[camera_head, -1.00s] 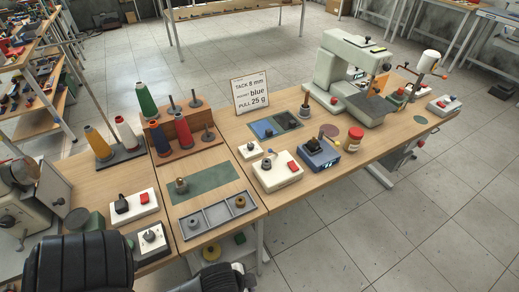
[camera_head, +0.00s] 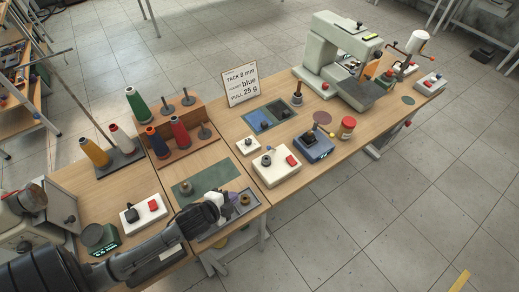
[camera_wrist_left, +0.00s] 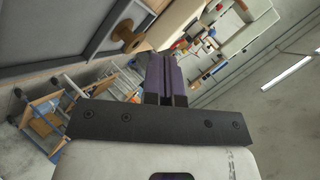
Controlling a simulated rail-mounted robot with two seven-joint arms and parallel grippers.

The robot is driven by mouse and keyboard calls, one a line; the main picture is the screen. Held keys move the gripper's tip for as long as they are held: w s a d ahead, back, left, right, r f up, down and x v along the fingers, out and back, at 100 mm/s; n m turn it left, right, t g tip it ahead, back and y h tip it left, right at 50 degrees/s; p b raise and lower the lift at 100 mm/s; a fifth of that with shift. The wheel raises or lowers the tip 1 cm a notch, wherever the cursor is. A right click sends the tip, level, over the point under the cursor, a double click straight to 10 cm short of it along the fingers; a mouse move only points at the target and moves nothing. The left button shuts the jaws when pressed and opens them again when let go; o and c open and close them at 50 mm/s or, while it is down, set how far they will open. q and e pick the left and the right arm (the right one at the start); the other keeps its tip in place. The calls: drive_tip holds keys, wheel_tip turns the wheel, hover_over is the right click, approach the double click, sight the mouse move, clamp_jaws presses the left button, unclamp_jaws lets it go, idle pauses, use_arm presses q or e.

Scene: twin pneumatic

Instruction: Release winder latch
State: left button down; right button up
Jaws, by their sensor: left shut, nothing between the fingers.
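A white unit (camera_head: 275,168) with a dark round spindle part and a red button (camera_head: 291,161) sits at the near edge of the middle table; it looks like a winder, but I cannot make out which part is the latch. My left gripper (camera_head: 228,203) is over the grey divided tray (camera_head: 205,242), left of that unit and apart from it. In the left wrist view its fingers (camera_wrist_left: 165,78) are shut with nothing between them. A brass bobbin (camera_head: 245,199) lies in the tray's right end, near the fingers; it also shows in the left wrist view (camera_wrist_left: 125,37). My right gripper is out of view.
A blue unit (camera_head: 313,147) stands right of the white unit, and a small white block (camera_head: 247,145) behind it. Another white box (camera_head: 144,213) with a black and a red control is at left, beside my arm. Thread cones and a sign (camera_head: 241,86) stand behind.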

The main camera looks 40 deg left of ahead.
use_arm(q)
drive_tip(key=w+a+r+m+t+h, duration=0.2)
drive_tip(key=w+a+r+m+t, duration=0.1)
drive_tip(key=m, duration=0.4)
drive_tip(key=shift+w+a+r+t, duration=0.45)
drive_tip(key=shift+w+a, duration=0.5)
drive_tip(key=shift+w, duration=0.3)
drive_tip(key=b, duration=0.2)
approach(272, 149)
drive_tip(key=w, duration=0.3)
drive_tip(key=shift+w+a, duration=0.1)
drive_tip(key=shift+w, duration=0.3)
drive_tip(key=shift+w+r, duration=0.15)
drive_tip(key=shift+w, duration=0.7)
